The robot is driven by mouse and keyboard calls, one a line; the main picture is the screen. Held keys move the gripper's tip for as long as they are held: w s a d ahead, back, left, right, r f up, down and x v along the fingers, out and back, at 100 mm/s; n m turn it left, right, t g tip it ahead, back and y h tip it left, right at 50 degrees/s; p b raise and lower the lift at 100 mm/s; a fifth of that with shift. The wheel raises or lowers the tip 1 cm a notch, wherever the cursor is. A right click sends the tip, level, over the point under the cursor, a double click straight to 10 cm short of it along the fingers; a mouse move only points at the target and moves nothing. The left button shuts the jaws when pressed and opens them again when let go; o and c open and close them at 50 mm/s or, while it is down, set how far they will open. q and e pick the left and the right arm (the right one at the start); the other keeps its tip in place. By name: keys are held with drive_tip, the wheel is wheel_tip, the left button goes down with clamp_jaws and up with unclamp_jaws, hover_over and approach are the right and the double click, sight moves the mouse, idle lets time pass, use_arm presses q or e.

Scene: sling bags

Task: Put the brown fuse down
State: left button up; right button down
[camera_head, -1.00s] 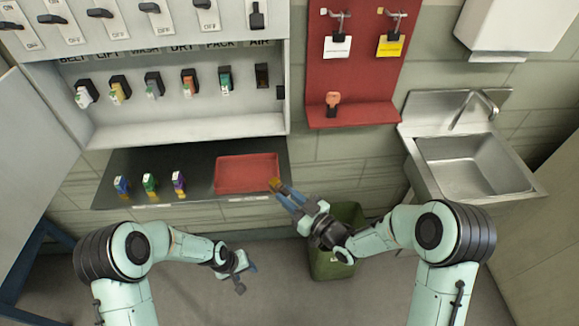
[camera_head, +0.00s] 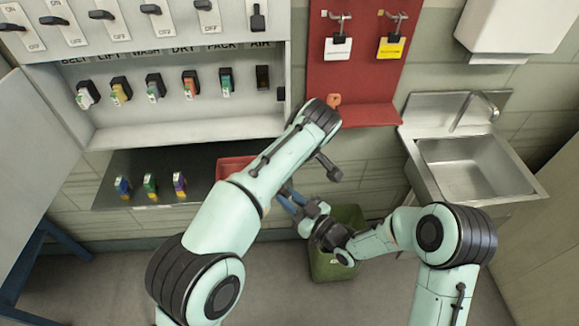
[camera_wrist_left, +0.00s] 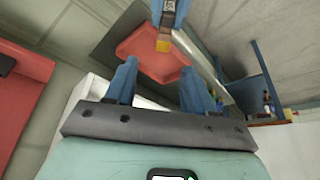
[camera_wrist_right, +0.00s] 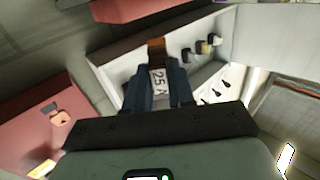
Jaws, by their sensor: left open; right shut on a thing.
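The brown fuse (camera_wrist_right: 157,46) is held between the fingers of my right gripper (camera_wrist_right: 158,82); its pale label reading 25 A faces the right wrist camera. In the head view my right gripper (camera_head: 288,196) is beside the right end of the red tray (camera_head: 232,163), and my left arm hides the fuse. The left wrist view shows the fuse (camera_wrist_left: 163,45) in my right gripper (camera_wrist_left: 170,18), in front of the red tray (camera_wrist_left: 137,42); I cannot tell the gap. My left gripper (camera_wrist_left: 157,82) is open and empty, facing the right gripper and fuse.
Several coloured fuses (camera_head: 150,186) stand on the dark shelf (camera_head: 195,160) left of the tray. The fuse cabinet (camera_head: 180,128) is above. A red board (camera_head: 352,80) with two hooked tags, a sink (camera_head: 475,165) and a green bin (camera_head: 335,262) are to the right.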

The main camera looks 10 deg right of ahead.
use_arm(q)
drive_tip(key=shift+f, duration=0.45)
drive_tip(key=x, duration=1.1)
drive_tip(key=shift+r, duration=0.1)
clamp_jaws()
use_arm(e)
drive_tip(key=shift+a, duration=0.1)
drive_tip(key=c, duration=0.9)
unclamp_jaws()
